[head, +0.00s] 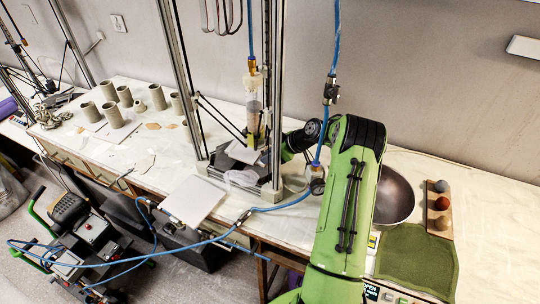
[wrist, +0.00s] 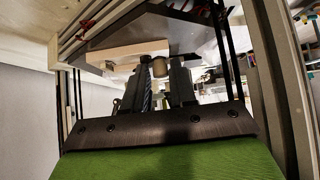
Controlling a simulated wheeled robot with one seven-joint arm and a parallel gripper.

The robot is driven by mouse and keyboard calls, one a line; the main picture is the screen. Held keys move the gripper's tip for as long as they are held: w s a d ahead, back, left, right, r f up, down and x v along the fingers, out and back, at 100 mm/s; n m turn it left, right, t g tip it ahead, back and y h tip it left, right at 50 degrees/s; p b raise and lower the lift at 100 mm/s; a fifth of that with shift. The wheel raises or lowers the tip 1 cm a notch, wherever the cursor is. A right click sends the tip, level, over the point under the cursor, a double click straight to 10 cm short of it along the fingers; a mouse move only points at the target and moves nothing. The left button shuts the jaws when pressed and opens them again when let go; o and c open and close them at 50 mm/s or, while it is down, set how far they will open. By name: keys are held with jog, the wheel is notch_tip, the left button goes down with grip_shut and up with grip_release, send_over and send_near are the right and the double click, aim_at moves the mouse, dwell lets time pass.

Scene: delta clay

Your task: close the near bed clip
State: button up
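The clay printer's dark bed (head: 228,168) sits low between the metal posts, with a pale plate (head: 243,153) on it. In the wrist view the dark bed (wrist: 195,38) fills the top, with a pale slab (wrist: 125,55) against it. My gripper (wrist: 162,80) points at the bed's edge, its two dark fingers apart. A small tan knob (wrist: 158,67) shows between the fingertips; it may belong to the near clip, but I cannot tell whether the fingers touch it. The clip's lever position is not clear. In the head view my arm hides most of the gripper.
Printer posts (head: 277,90) and thin rods stand close around my wrist. A clay-filled tube (head: 255,95) hangs above the bed. A blue hose (head: 285,204) crosses the table front. A metal bowl (head: 393,196) stands right of my arm; grey cups (head: 112,115) stand at left.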

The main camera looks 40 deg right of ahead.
grip_shut()
jog(key=shift+d+n+g+y, duration=0.15)
jog(key=shift+n+g+y, duration=0.3)
jog(key=shift+n, duration=0.35)
jog(key=shift+w+d+r+n+g+y, duration=0.15)
jog(key=shift+n+g+y, duration=0.1)
jog(key=shift+n+y, duration=0.4)
jog(key=shift+d+n+g+p, duration=0.2)
jog(key=shift+n+g+p, duration=0.3)
jog(key=shift+n, duration=0.35)
jog(key=shift+o, duration=2)
grip_release()
jog(key=shift+a+f, duration=0.1)
jog(key=shift+f, duration=0.1)
